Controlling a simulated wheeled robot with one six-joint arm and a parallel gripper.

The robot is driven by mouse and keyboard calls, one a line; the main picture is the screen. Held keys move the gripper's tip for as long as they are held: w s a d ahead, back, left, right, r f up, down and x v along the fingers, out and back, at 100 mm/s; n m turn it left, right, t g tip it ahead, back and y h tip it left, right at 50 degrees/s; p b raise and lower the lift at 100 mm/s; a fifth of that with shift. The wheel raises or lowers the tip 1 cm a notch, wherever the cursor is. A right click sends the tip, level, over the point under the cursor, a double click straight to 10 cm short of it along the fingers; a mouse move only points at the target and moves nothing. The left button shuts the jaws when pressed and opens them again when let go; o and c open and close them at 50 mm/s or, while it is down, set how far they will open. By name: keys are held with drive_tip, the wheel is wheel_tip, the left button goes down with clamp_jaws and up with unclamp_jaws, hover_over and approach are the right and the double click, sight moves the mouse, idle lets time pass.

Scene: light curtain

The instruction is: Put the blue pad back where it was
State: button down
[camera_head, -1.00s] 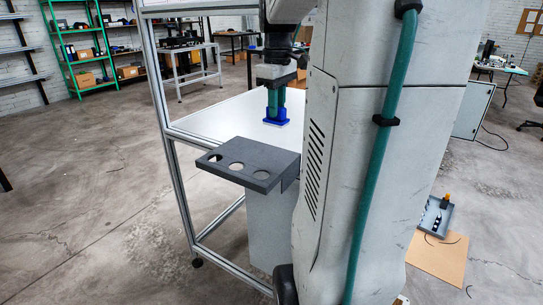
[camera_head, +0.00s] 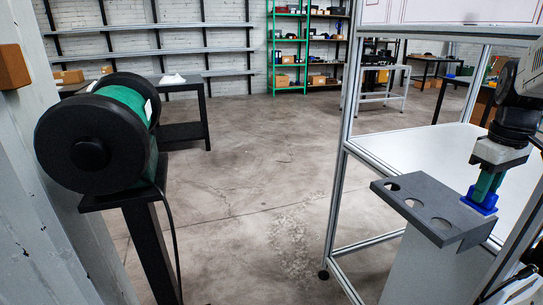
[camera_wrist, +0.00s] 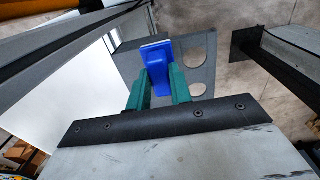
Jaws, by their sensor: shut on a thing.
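The blue pad (camera_head: 479,204) is held between the green fingers of my gripper (camera_head: 487,184), at the right of the head view. My gripper points down, beside the right edge of a dark grey plate (camera_head: 437,197) with round holes. In the wrist view the pad (camera_wrist: 158,68) stands out beyond the fingertips, in front of part of the same plate (camera_wrist: 187,72). Two holes show there to the right of the pad. I cannot tell how high the pad is above the white tabletop (camera_head: 405,150).
An aluminium frame (camera_head: 343,170) surrounds the table. A green reel with black flanges (camera_head: 92,140) stands on a black post at the left. A green shelf (camera_head: 290,50) is at the back. The concrete floor between reel and table is clear.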

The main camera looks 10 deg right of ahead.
drive_tip(key=w+d, duration=0.1)
drive_tip(key=w, duration=0.1)
drive_tip(key=w+d, duration=0.1)
drive_tip(key=w, duration=0.1)
drive_tip(key=w+d, duration=0.1)
drive_tip(key=w, duration=0.1)
drive_tip(key=shift+d+f, duration=0.35)
drive_tip(key=shift+f, duration=0.05)
drive_tip(key=shift+s+f, duration=0.1)
drive_tip(key=shift+f, duration=1.6)
drive_tip(key=c, duration=1.3)
unclamp_jaws()
drive_tip(key=shift+f, duration=0.1)
wheel_tip(320, 180, up, 12)
drive_tip(key=s+a+f, duration=0.2)
drive_tip(key=a, duration=1.5)
drive_tip(key=s+a+f, duration=0.4)
drive_tip(key=s+a, duration=0.1)
drive_tip(key=a, duration=0.1)
drive_tip(key=s+a+f+t, duration=0.1)
drive_tip(key=s+a+f, duration=0.2)
drive_tip(key=s+a, duration=0.2)
drive_tip(key=shift+s+a+f+m, duration=0.15)
drive_tip(key=shift+a+f+m, duration=0.25)
drive_tip(key=shift+a, duration=0.8)
